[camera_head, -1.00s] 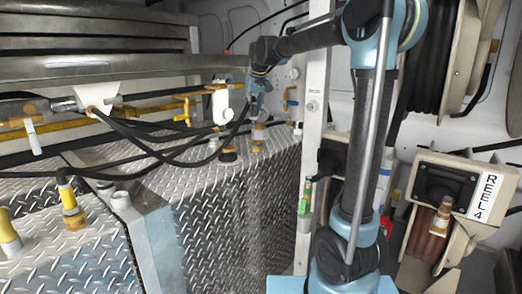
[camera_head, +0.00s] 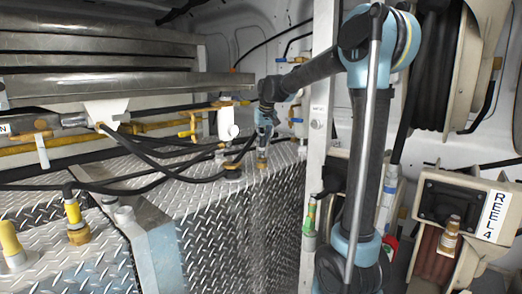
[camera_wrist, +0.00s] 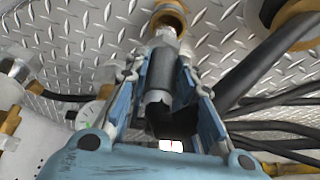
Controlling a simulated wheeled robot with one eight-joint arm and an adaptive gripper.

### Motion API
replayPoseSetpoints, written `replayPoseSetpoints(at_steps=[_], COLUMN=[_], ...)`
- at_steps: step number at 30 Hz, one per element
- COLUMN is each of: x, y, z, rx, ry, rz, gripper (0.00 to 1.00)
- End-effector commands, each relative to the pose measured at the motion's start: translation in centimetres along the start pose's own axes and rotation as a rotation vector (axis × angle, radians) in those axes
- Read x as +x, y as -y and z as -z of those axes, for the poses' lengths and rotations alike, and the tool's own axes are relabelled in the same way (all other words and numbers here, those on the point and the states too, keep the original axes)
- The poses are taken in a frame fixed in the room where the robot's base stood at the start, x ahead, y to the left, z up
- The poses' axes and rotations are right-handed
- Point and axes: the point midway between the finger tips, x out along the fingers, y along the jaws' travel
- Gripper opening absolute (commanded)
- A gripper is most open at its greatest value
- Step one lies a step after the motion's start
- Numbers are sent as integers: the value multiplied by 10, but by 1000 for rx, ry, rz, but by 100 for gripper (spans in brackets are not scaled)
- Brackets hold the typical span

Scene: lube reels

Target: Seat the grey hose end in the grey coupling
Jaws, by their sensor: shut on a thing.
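My gripper (camera_wrist: 160,66) is shut on the grey hose end (camera_wrist: 158,78), a dark grey cylinder between its two blue fingers. A silver tip (camera_wrist: 166,38) points from it toward the brass-coloured collar of a coupling (camera_wrist: 170,12) on the diamond plate. Tip and collar meet or overlap in the wrist view; I cannot tell how deep the tip sits. In the head view my gripper (camera_head: 264,130) is just above that coupling (camera_head: 262,156). The hose end is mostly hidden there by the fingers. The grey mark on the coupling is not clear.
A white post (camera_head: 316,130) stands to the right. Yellow-topped fittings (camera_head: 75,220) are at front left; REEL 4 (camera_head: 455,205) is at right.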

Motion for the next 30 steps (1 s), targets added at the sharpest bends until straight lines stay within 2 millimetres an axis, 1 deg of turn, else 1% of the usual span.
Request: replayPoseSetpoints(at_steps=[7,9,14,15,17,18,26,30], x=[29,33,33,33,33,33,32,27], y=[0,0,0,0,0,0,1,1], z=[-12,-13,-13,-13,-13,-13,-14,-14], rx=[0,0,0,0,0,0,-1,-1], ry=[0,-1,-1,-1,-1,-1,0,0], rz=[0,0,0,0,0,0,0,0], gripper=[0,0,0,28,42,44,44,44])
